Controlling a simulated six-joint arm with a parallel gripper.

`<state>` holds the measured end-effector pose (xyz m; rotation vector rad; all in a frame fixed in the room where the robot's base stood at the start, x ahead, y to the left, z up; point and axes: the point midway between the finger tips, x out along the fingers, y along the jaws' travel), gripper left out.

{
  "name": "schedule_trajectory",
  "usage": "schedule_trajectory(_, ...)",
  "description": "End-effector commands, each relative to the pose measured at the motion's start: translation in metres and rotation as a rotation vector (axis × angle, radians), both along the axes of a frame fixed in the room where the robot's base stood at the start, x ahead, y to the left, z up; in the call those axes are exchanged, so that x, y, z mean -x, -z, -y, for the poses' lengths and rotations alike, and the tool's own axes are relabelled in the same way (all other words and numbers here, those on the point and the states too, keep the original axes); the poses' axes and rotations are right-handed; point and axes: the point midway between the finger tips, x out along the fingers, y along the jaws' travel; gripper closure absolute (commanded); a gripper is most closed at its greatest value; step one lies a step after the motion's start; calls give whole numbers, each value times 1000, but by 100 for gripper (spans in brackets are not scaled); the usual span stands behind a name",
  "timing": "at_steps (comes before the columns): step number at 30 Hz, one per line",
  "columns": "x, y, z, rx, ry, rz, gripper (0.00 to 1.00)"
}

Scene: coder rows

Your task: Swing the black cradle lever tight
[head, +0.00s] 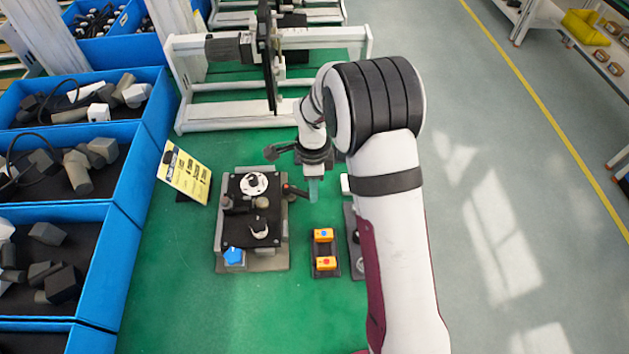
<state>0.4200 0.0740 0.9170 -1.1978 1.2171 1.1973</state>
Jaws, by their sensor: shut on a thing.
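A fixture (226,238) with a black top plate stands on the green bench in the head view, carrying a white round dial (253,184) and dark clamp parts. A black lever (296,191) sticks out from its upper right side, with a small reddish spot near its base. My gripper (313,190) points down at the lever's outer end, its pale bluish fingers shut on it. The fingers and wrist hide the lever's tip, so the exact grip is hard to see.
A blue knob (234,256) sits at the fixture's lower left. A black holder with two orange blocks (325,250) stands to its right, close to my arm. A yellow card (186,174) and blue bins (75,254) lie left. A white frame (190,121) stands behind.

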Motion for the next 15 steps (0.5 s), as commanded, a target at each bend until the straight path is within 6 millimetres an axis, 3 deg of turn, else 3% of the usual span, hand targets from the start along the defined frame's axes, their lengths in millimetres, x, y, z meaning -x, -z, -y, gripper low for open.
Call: schedule_trajectory(15, 5, 0, -4, -2, 89, 1, 100)
